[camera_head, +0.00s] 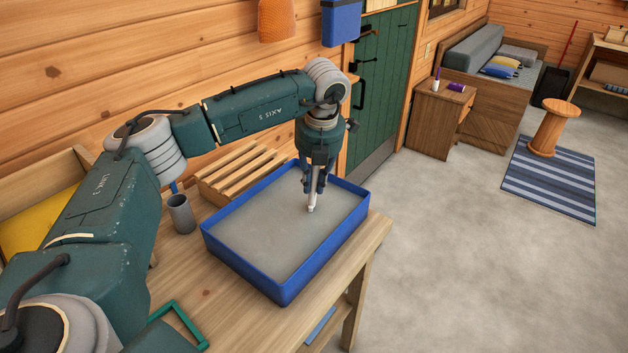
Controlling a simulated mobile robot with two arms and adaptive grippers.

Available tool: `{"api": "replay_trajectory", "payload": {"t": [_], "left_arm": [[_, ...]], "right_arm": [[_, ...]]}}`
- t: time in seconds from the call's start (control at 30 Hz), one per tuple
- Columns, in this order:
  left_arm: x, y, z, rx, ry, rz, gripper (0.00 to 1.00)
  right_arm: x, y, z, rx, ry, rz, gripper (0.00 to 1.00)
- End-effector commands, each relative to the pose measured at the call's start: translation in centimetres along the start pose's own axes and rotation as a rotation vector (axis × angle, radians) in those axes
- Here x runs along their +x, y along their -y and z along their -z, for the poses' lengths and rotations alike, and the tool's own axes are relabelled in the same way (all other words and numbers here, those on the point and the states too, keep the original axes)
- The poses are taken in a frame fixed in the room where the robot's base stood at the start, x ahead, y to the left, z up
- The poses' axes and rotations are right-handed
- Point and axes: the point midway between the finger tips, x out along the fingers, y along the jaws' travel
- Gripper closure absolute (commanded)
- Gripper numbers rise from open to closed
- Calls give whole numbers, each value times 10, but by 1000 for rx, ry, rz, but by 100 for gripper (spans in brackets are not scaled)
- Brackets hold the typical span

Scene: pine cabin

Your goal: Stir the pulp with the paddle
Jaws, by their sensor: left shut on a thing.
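The blue vat (222,254) stands on the wooden table and holds flat grey pulp (270,235). My left gripper (314,188) points straight down over the right back part of the vat. It is shut on a pale, slim thing, which seems to be the paddle (311,203). The lower end of the paddle is at the pulp; I cannot tell how deep it reaches. The fingers hide its upper part. My right gripper is not in view.
A grey cup (180,214) stands left of the vat, and a slatted wooden rack (243,172) lies behind it. A green frame (187,324) is at the table's front left. Open floor lies right of the table (350,268), with a stool (552,128) farther off.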

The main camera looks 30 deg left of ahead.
Motion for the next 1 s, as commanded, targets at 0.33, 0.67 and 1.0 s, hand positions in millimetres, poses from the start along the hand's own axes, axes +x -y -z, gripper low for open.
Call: {"api": "replay_trajectory", "payload": {"t": [0.33,0.67,1.0], "left_arm": [[-1,-3,17,1,1,1,100],[-4,-10,57,0,0,0,100],[-8,-16,97,0,0,-1,100]], "right_arm": [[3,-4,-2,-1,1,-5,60],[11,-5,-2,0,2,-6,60],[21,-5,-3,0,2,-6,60]]}}
